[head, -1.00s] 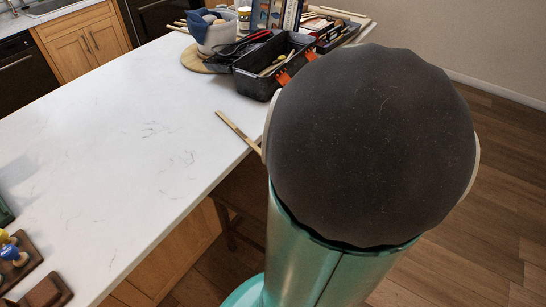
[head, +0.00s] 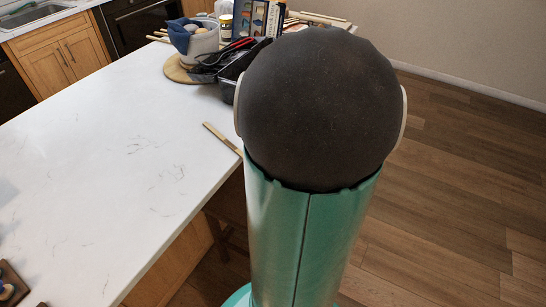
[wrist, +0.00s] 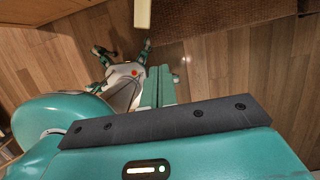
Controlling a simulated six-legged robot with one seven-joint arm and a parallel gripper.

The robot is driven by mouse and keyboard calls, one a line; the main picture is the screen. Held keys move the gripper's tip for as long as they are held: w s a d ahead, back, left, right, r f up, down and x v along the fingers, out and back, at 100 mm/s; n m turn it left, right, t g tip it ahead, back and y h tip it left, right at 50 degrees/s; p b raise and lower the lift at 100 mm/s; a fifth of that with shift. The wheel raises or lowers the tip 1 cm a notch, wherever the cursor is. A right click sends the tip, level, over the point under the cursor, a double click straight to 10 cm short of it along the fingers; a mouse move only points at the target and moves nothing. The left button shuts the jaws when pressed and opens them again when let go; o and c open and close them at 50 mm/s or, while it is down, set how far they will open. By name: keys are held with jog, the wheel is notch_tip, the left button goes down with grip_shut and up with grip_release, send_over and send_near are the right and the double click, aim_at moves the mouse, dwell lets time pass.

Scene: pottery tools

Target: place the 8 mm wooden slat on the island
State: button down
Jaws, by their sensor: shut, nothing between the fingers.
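A thin light wooden slat (head: 221,137) lies on the white island (head: 110,150), slanting toward its right edge. Its near end goes out of sight behind my arm in the head view. In the wrist view, my gripper (wrist: 158,70) has its two teal fingers side by side, shut and empty. A pale strip (wrist: 142,14) shows beyond the fingertips, apart from them; it may be the slat's end, but I cannot be sure. The gripper is hidden behind my arm in the head view.
A grey pot with a blue cloth (head: 195,38) stands on a round board (head: 180,72) at the island's far end, beside a dark toolbox (head: 227,88) partly hidden by my arm. Much of the island top is bare. Wooden floor (head: 460,170) lies open at the right.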

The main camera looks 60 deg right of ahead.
jog(key=shift+w+a+r, duration=0.1)
jog(key=shift+w, duration=0.85)
jog(key=shift+w+a+r, duration=0.1)
jog(key=shift+w, duration=0.8)
jog(key=shift+w, duration=0.1)
jog(key=w, duration=0.7)
jog(key=shift+w+a, duration=0.25)
jog(key=shift+w, duration=0.05)
jog(key=shift+s, duration=0.1)
